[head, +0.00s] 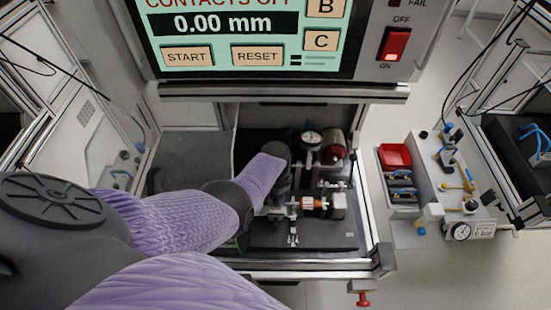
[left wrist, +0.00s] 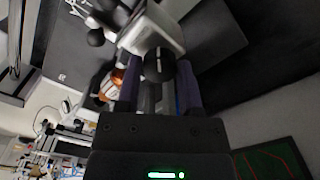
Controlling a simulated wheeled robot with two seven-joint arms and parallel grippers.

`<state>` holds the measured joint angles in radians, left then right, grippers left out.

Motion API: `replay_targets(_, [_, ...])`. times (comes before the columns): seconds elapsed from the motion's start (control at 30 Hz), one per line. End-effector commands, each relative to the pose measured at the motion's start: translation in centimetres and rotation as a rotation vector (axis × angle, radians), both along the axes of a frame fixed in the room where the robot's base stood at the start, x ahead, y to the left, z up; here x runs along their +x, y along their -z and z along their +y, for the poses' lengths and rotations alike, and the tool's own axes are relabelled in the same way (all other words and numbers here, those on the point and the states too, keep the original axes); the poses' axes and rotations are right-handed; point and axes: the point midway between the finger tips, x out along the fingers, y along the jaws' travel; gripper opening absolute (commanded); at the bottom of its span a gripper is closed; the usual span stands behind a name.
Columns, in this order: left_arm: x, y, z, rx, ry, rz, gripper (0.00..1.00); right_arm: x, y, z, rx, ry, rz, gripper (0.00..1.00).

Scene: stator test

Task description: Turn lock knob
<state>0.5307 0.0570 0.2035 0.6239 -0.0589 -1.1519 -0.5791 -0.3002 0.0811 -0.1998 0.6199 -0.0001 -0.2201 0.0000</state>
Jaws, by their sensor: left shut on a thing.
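The lock knob (left wrist: 160,66) appears in the left wrist view as a round black knob with a white line on its face. My left gripper (left wrist: 160,88) has its two dark fingers on either side of the knob and is shut on it. In the head view, my purple left arm reaches over the test fixture and its forearm and wrist hide the fingertips and the knob. A copper-wound stator (head: 308,202) sits on the fixture beside a light grey block (head: 338,206). My right gripper is not in view.
A dial gauge (head: 312,139) and a red cylinder (head: 333,151) stand at the back of the fixture. A screen panel (head: 225,55) reading 0.00 mm overhangs it, with a red switch (head: 396,44). A red bin (head: 395,157) is to the right.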

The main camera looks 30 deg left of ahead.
Motion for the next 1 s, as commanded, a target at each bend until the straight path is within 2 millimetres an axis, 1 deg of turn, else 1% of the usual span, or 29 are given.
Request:
replay_targets(0.03, [0.2,-0.1,0.0,0.0,-0.001,-0.007,0.0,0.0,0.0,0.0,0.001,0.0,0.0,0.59])
replay_targets(0.07, [0.2,-0.1,0.0,0.0,-0.001,-0.007,0.54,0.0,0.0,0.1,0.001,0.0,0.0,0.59])
replay_targets(0.1, [0.2,-0.1,0.0,0.0,-0.001,-0.007,0.62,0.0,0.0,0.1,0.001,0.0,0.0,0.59])
replay_targets(0.17, [0.2,-0.1,0.0,0.0,-0.001,-0.005,0.75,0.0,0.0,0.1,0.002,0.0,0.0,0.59])
replay_targets(0.2, [0.1,-0.1,0.0,0.0,-0.001,-0.004,0.83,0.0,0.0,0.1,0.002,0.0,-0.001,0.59])
replay_targets(0.43, [0.1,-0.1,0.0,0.0,-0.001,-0.002,0.83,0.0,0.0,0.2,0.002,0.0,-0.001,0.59])
replay_targets(0.5, [0.1,-0.5,0.0,0.0,-0.001,-0.002,0.83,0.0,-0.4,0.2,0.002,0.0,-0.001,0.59])
replay_targets(0.57, [0.1,-1.6,0.0,0.0,-0.001,-0.002,0.83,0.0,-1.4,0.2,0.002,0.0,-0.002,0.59])
replay_targets(0.7, [0.1,-5.7,0.0,0.0,-0.001,-0.005,0.83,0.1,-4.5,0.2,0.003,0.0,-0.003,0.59])
replay_targets(0.8, [0.1,-8.0,0.0,0.0,0.0,-0.004,0.83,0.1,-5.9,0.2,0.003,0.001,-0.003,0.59])
replay_targets(0.9, [0.1,-9.4,0.0,0.001,0.0,-0.005,0.83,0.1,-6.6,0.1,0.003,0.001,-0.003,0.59])
replay_targets(1.0, [0.1,-10.0,0.0,0.0,-0.001,-0.003,0.83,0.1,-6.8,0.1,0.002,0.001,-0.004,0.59])
